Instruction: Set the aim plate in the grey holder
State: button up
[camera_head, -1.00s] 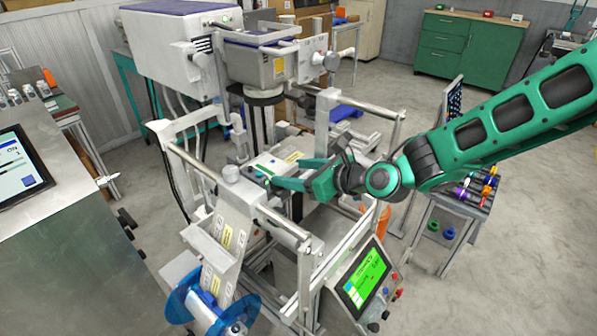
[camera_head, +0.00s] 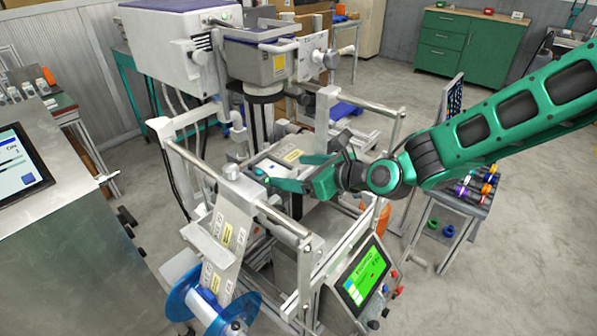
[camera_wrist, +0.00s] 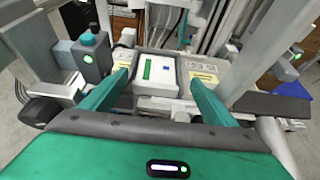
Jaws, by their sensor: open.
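The aim plate, which looks to be the white square with a green bar and a small blue mark (camera_wrist: 160,74), lies among grey parts in the wrist view. The grey holder (camera_wrist: 205,66) appears around it, with yellow labels on both sides. I cannot tell whether the plate is fully seated. My gripper (camera_wrist: 158,84) is open, with one teal finger on each side of the plate and apparently no grip on it. In the head view, my gripper (camera_head: 286,169) reaches in from the right over the machine's middle and partly hides the plate there.
Metal rails and posts (camera_head: 270,212) frame the work spot. A grey machine head (camera_head: 262,62) stands behind. A film strip (camera_head: 226,235) runs down to a blue reel (camera_head: 195,300) in front. A green-lit panel (camera_head: 362,275) stands at the front right.

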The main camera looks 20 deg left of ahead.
jog(key=v, duration=1.1)
jog(key=shift+d+r, duration=0.3)
